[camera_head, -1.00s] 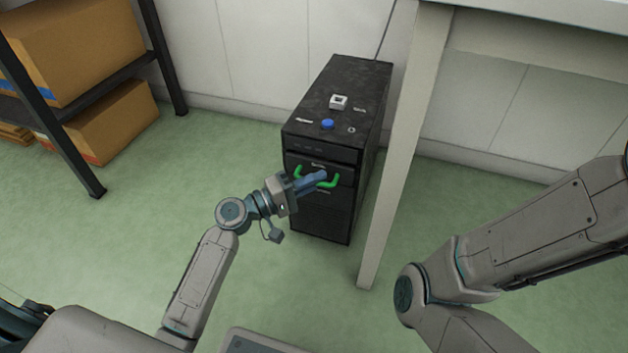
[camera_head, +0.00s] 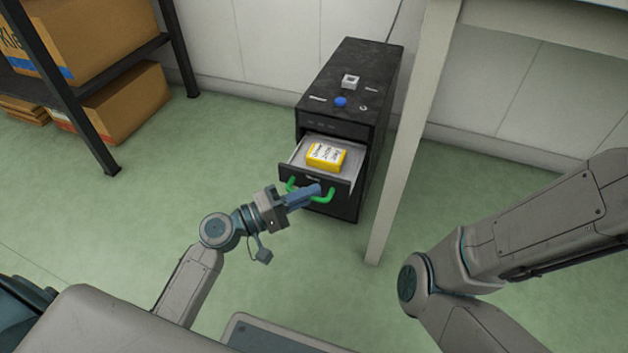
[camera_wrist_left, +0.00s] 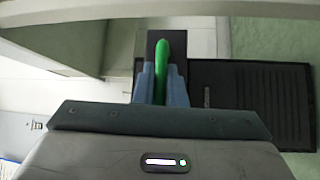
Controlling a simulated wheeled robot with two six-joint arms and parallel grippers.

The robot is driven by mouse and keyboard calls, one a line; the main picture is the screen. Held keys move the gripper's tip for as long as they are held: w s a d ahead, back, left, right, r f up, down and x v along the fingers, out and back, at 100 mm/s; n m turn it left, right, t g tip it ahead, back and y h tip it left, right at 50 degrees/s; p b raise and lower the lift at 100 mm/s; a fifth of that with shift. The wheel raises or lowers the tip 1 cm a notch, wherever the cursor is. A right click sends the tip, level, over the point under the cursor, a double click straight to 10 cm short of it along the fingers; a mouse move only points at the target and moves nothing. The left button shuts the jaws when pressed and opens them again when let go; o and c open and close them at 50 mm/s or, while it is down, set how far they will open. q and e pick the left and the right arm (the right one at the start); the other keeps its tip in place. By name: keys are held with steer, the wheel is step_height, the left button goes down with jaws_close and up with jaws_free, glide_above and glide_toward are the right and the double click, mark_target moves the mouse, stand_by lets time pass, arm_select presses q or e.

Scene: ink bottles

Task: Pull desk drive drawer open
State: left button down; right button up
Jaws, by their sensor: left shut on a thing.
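The desk drive (camera_head: 352,90) is a tall black case on the floor. Its drawer (camera_head: 290,154) is pulled out, with a grey inside and a black front. A yellow box (camera_head: 326,156) with a white printed label lies in the drawer. A green handle (camera_head: 326,193) is on the drawer front. My left gripper (camera_head: 315,190) is shut on the green handle. In the left wrist view the blue fingers (camera_wrist_left: 160,84) sit on both sides of the green handle (camera_wrist_left: 162,54). My right arm shows at the right, but its gripper is out of view.
A pale table leg (camera_head: 405,150) stands just right of the desk drive. A shelf with cardboard boxes (camera_head: 125,105) is at the left. The green floor (camera_head: 130,215) in front of the drawer is clear apart from my left arm.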

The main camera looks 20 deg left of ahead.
arm_select(q)
steer(key=shift+s, duration=0.4)
steer(key=c, duration=1.5)
jaws_free()
steer(key=shift+a, duration=0.1)
steer(key=p+v, duration=0.1)
steer(key=v, duration=0.9)
steer(key=shift+s+a+f, duration=0.15)
steer(key=shift+s+a, duration=0.1)
